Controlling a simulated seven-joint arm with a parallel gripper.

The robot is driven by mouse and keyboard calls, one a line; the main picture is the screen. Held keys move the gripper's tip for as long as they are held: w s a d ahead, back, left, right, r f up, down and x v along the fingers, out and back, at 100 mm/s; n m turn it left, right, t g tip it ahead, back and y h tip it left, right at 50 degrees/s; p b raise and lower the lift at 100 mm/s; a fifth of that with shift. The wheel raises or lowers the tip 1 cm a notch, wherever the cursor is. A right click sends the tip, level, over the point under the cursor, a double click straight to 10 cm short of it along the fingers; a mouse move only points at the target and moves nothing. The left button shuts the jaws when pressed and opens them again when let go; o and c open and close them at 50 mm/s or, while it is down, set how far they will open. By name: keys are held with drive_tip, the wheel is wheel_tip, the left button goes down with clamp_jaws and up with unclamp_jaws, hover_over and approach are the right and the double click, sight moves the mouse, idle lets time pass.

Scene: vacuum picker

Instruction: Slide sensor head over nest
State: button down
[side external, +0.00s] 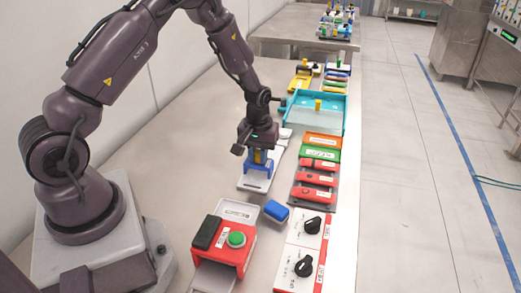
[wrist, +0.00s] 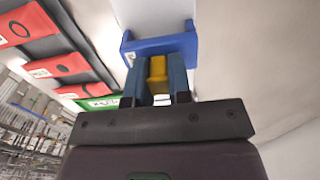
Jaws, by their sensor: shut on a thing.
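My gripper (side external: 260,156) points down near the middle of the table. Its two fingers (wrist: 158,92) are shut on the yellow grip (wrist: 158,70) of a blue bracket-like piece, which looks like the sensor head (wrist: 160,46). In the side view the blue head (side external: 257,170) sits over a long white plate (side external: 256,185), apparently on it; any gap is too small to tell. The fingers hide part of the yellow grip. I cannot tell which part is the nest, and the head may cover it.
A blue block (side external: 276,210) lies in front of the plate. A red box with a green button (side external: 236,240) and a white panel with black knobs (side external: 303,250) stand nearer. Red, orange and green blocks (side external: 320,165) line the right; a teal tray (side external: 311,124) is behind.

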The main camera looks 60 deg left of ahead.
sight(258, 154)
drive_tip(key=shift+s+d, duration=0.2)
drive_tip(key=shift+d, duration=0.05)
drive_tip(key=c, duration=1.2)
unclamp_jaws()
drive_tip(key=shift+o, duration=0.8)
drive_tip(key=shift+a, duration=0.1)
drive_tip(key=shift+w+r, duration=0.1)
wheel_tip(258, 154, up, 13)
